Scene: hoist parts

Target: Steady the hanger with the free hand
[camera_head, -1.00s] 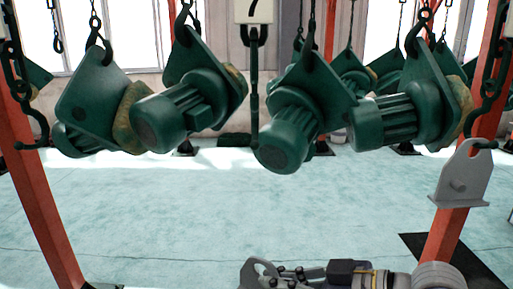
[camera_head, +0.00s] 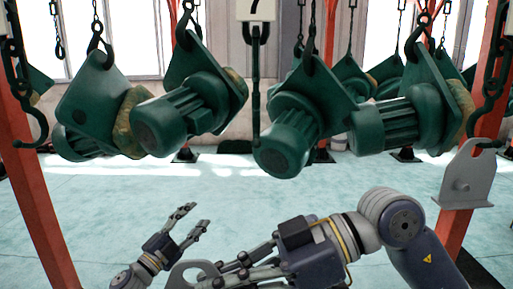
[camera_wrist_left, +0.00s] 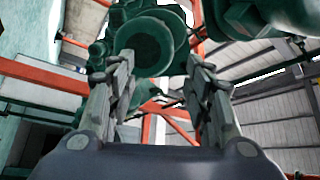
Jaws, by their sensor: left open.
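A grey hanger plate (camera_head: 182,270) with a round hole shows at the bottom edge of the head view; its lower part is cut off. My right gripper (camera_head: 226,272) comes in from the right and is shut on this hanger. My left gripper (camera_head: 194,216) is just above and left of the hanger, apart from it, with its fingers spread and empty, pointing up and to the right. The left wrist view shows its two open fingers (camera_wrist_left: 161,85), with no hanger between them. A similar grey hanger (camera_head: 466,176) hangs from a hook at the right.
Several green motors on plates (camera_head: 287,140) hang from chains across the upper picture. Red posts (camera_head: 48,215) stand at the left and right. An empty dark hook (camera_head: 32,130) hangs at the left. The pale green floor in the middle is clear.

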